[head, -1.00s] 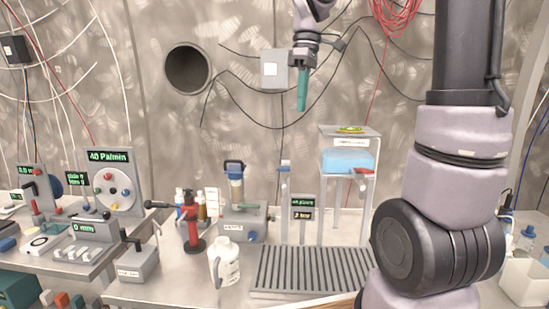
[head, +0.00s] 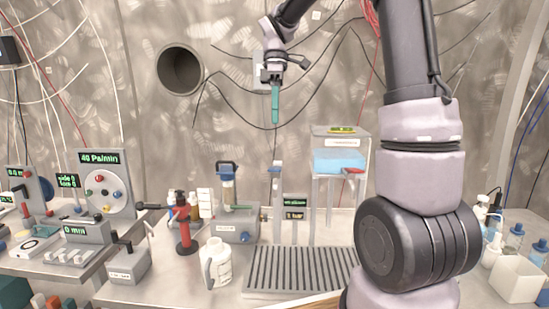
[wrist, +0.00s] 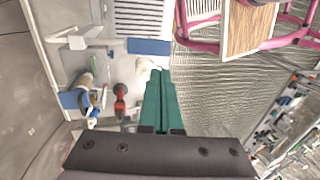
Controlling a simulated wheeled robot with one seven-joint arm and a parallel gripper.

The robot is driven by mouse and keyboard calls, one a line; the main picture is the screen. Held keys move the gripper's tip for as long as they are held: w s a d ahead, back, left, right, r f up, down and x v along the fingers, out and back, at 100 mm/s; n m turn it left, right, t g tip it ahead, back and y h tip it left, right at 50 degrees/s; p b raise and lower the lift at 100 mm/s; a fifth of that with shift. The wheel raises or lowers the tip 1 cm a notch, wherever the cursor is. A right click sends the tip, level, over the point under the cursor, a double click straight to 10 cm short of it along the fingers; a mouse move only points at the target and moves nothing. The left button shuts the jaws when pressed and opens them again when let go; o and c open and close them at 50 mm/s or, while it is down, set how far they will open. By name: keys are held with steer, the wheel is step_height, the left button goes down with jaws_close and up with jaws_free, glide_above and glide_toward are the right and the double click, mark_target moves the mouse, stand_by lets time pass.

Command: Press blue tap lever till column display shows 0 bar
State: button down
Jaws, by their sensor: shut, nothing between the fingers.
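The blue tap lever (head: 275,169) sits at the top of a slim pale post behind the striped grate. In the wrist view, a blue flat piece (wrist: 149,46) lies beyond my fingertips; I cannot tell whether it is this lever. The column display (head: 294,215) beside the post reads 1 bar. My gripper (head: 275,120) has green fingers, shut with nothing between them, pointing down. In the head view it appears above the lever, apart from it; the depth between them is hard to judge. The fingers also show in the wrist view (wrist: 161,80).
A clear tank with blue liquid (head: 340,161) stands right of the post, with a red lever on its front. A pump with a blue clamp (head: 236,222), a red and black press (head: 184,230) and a white jug (head: 216,263) stand left. The wall behind carries loose cables.

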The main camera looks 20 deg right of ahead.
mark_target(275, 168)
steer(key=x, duration=1.2)
steer(key=shift+r, duration=0.1)
steer(key=shift+s, duration=0.1)
